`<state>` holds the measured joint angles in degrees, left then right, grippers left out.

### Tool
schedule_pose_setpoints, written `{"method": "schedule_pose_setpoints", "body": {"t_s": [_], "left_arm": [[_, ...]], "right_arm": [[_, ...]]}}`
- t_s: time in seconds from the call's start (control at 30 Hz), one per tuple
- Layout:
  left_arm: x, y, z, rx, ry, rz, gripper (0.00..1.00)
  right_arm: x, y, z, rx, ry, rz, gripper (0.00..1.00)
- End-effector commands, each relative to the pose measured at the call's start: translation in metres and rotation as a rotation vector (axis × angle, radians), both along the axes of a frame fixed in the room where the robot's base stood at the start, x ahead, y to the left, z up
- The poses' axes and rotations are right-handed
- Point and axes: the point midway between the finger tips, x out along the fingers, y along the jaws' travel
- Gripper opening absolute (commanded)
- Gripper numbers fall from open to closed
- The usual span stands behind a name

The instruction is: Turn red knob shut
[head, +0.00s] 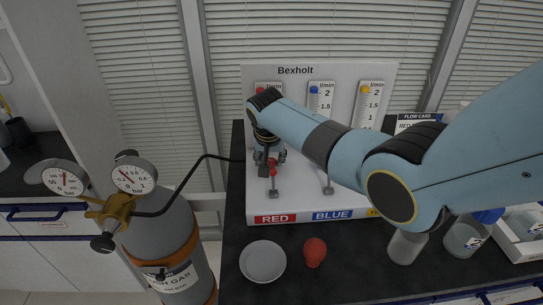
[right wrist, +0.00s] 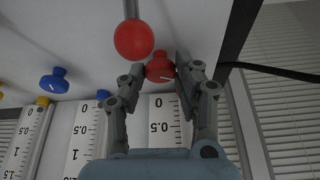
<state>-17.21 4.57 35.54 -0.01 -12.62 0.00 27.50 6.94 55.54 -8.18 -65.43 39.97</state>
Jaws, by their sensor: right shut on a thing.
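The red knob (right wrist: 160,68) has a white mark on its face and sits on the white panel. In the right wrist view it is between the fingertips of my right gripper (right wrist: 161,76), which is shut on it. In the head view my right gripper (head: 268,158) is at the panel's left column, above the RED label (head: 274,218), and largely hides the knob. A red ball on a grey stem (right wrist: 133,40) is close beside the fingers in the wrist view. My left gripper is not in view.
The white panel (head: 252,90) carries flow tubes, with a blue knob (right wrist: 54,80) beside the red one. On the dark bench lie a grey dish (head: 262,262) and a red object (head: 315,250). A gas cylinder (head: 172,240) with two gauges stands left, its black hose running toward the panel.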

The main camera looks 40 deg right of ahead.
Motion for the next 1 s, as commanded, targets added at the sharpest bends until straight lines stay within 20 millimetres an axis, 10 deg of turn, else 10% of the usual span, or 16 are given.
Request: {"method": "schedule_pose_setpoints", "body": {"t_s": [1.0], "left_arm": [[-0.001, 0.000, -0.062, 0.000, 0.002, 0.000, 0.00]], "right_arm": [[0.008, 0.002, -0.001, 0.001, -0.008, -0.897, 0.00]]}}
